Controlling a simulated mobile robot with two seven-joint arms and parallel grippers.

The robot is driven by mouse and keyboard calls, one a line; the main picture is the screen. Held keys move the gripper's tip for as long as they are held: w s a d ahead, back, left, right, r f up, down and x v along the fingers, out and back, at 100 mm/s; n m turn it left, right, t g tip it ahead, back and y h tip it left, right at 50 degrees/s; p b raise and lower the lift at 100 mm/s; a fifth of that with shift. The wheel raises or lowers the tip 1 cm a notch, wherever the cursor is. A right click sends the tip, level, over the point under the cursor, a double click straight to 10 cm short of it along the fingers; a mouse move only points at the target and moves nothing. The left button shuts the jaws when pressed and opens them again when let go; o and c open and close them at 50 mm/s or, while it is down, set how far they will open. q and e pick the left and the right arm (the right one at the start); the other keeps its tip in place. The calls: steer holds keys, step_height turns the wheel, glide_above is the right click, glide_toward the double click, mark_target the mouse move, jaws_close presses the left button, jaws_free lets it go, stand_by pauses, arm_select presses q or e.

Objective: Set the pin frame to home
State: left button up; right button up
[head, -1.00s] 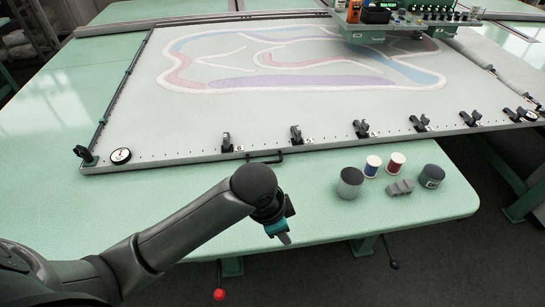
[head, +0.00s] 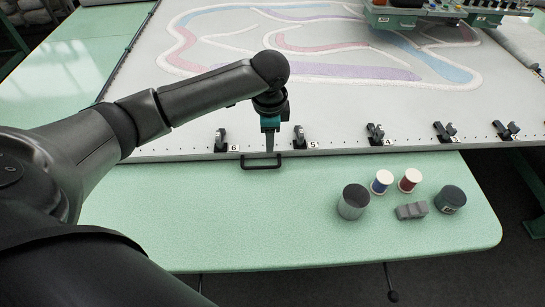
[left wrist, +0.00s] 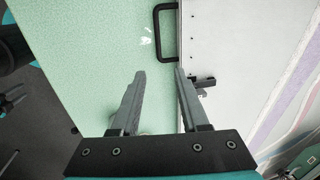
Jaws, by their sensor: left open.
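The pin frame (head: 340,148) is a wide pale frame stretched with patterned cloth. Its front edge lies over the green table. A black U-shaped handle (head: 262,167) sticks out of that edge near the clamp marked 6; it also shows in the left wrist view (left wrist: 156,36). My left gripper (head: 270,147) points down just above the front edge, beside the handle. In the left wrist view its two grey fingers (left wrist: 160,74) are spread with nothing between them, and the handle lies beyond the tips. I see no contact with it. My right gripper is not in view.
Several numbered black clamps, such as clamp 5 (head: 299,137), line the frame's front edge. A grey cup (head: 353,203), two thread spools, a grey block (head: 411,211) and a dark round tin (head: 450,200) stand right on the green table (head: 250,230). The tufting head (head: 420,15) is at the back.

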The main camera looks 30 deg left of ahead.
mark_target(269, 166)
arm_select(q)
steer(key=f+b, duration=0.1)
steer(key=f, duration=0.3)
steer(key=w+f+b, duration=0.1)
steer(key=f, duration=0.3)
steer(key=a+f, duration=0.1)
steer(key=f, duration=0.2)
steer(key=shift+w+f+b, duration=0.25)
steer(key=shift+f+b, duration=0.15)
steer(key=shift+w+a+f, duration=0.1)
steer(key=shift+w+f, duration=0.05)
steer(key=shift+f, duration=0.55)
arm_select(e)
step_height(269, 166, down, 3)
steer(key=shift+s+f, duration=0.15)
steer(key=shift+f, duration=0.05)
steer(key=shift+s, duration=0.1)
arm_select(q)
steer(key=shift+c, duration=0.6)
jaws_close()
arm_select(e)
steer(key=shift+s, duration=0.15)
